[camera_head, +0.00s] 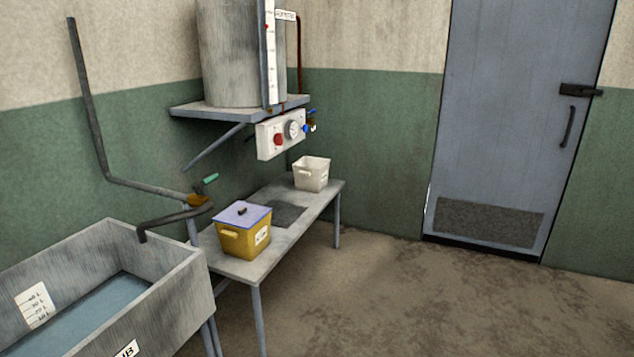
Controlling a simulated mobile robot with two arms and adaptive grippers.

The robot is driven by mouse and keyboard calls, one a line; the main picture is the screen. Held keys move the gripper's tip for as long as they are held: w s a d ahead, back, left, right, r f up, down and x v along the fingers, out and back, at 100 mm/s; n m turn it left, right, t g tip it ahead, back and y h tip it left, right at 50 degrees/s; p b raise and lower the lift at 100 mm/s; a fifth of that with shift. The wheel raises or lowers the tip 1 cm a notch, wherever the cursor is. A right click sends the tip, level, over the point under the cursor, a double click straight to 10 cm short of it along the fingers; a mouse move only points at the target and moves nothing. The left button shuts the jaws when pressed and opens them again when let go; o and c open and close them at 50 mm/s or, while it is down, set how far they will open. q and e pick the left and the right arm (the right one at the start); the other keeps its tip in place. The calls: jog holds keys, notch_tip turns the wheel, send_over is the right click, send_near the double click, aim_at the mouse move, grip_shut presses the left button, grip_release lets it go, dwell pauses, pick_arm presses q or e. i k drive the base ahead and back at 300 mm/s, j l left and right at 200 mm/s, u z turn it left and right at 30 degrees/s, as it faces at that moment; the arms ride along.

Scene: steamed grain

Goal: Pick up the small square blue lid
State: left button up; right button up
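A small square blue lid (242,214) with a dark knob on top sits on a yellow bucket (242,239) with a white label. The bucket stands on the near part of a grey metal bench (236,267). Neither of my grippers shows in the head view, so their state and their place relative to the lid are hidden.
An open white bucket (312,175) stands at the bench's far end. A grey basin (175,290) with water and a tap (200,198) are at the left. A wall shelf (235,107) bears a tank above the bench. The floor (430,305) at the right is clear.

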aim_at(243, 215)
jog(key=i+u, duration=0.15)
jog(key=i, duration=0.3)
jog(key=i+l+u, duration=0.15)
jog(key=i, duration=0.3)
jog(key=i+l+u, duration=0.15)
jog(key=i, duration=0.3)
jog(key=i+l+u, duration=0.1)
jog(key=i, duration=0.35)
jog(key=l, duration=0.1)
